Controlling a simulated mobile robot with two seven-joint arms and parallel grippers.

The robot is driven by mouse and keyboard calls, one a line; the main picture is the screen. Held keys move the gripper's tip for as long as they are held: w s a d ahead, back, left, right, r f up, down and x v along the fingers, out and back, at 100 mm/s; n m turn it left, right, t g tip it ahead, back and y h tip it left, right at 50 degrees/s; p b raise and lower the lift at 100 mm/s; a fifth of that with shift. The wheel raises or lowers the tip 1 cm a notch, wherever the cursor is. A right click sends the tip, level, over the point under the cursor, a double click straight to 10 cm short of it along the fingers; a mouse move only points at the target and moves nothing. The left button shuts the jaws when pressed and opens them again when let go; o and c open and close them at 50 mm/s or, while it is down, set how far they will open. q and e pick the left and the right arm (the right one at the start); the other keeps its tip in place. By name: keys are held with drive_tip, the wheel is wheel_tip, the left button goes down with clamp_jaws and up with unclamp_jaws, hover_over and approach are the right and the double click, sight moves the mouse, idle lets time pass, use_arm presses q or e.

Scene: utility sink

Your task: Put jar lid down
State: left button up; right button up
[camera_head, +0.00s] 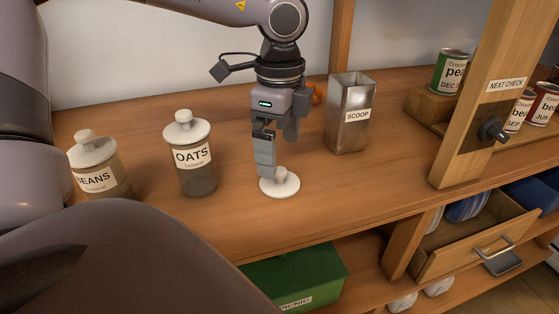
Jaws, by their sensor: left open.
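The white jar lid (285,187) with a small round knob lies flat on the wooden counter, knob up. My left gripper (266,168) points down right at the lid, beside or around its knob, and is open. One finger hides part of the lid, so I cannot tell whether it touches the knob. The oats jar (190,170) stands to the left with a white lid on it. The beans jar (97,178) stands farther left, also with a white lid. My right gripper is not in view.
A metal scoop container (349,115) stands right of my gripper. A wooden post (482,110) rises at the right, near several cans. An open drawer (478,240) and a green box (295,276) are below the counter.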

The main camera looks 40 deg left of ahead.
sight(280, 170)
use_arm(q)
wheel_tip(280, 170, up, 7)
drive_tip(key=shift+f, duration=0.15)
drive_tip(key=shift+d, duration=0.1)
idle(0.6)
